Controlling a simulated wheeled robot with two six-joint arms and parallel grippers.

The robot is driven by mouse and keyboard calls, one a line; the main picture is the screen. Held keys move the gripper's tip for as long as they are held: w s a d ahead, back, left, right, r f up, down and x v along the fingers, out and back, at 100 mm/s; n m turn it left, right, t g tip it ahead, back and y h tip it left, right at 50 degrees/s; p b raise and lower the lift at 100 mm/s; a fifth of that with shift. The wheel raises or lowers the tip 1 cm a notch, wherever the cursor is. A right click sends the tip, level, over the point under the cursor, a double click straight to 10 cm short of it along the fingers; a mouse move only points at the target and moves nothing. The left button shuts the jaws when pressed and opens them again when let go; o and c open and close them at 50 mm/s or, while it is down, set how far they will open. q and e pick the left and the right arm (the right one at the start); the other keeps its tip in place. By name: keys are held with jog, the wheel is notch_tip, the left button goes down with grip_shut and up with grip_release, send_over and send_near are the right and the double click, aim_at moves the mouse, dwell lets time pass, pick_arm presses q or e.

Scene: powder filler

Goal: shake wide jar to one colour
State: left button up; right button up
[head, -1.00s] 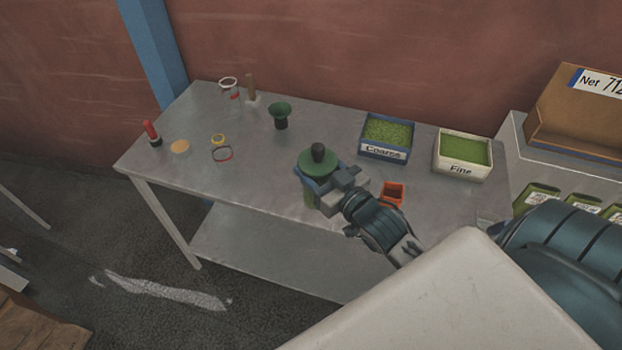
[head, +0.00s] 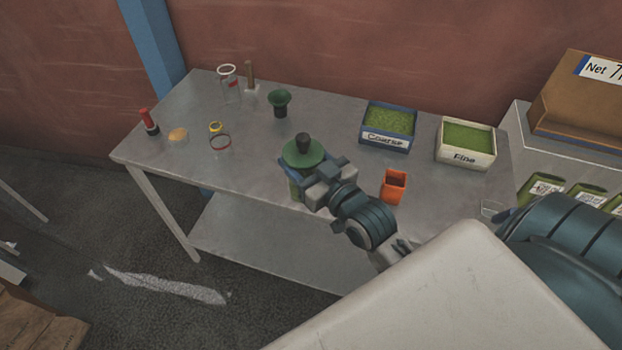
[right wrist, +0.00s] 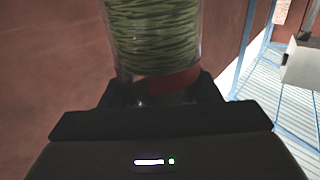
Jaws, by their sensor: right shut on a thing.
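My right gripper (head: 312,184) is shut on the wide jar, which has a green disc-like lid (head: 302,153) with a dark knob on top. The jar is held roughly upright near the table's front edge, and the gripper hides much of its body. In the right wrist view the clear jar (right wrist: 152,40) shows streaky light and dark green contents, not one even colour. A red band (right wrist: 170,82) crosses it near the gripper. My left gripper is not in view.
Behind are bins labelled Coarse (head: 388,141) and Fine (head: 465,157).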

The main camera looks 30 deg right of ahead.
aim_at(323, 150)
jog(key=shift+a+f+b, duration=0.15)
jog(key=shift+a+b, duration=0.3)
jog(key=shift+a, duration=0.45)
jog(key=shift+a+r, duration=0.3)
jog(key=shift+a, duration=0.05)
jog(key=d+p, duration=0.4)
jog(key=d, duration=0.1)
jog(key=shift+d+r, duration=0.1)
jog(key=shift+d, duration=0.15)
jog(key=shift+d+f, duration=0.25)
jog(key=shift+d, duration=0.65)
jog(key=a+b, duration=0.1)
jog(key=a, duration=0.1)
jog(key=shift+a, duration=0.55)
jog(key=shift+d, duration=0.1)
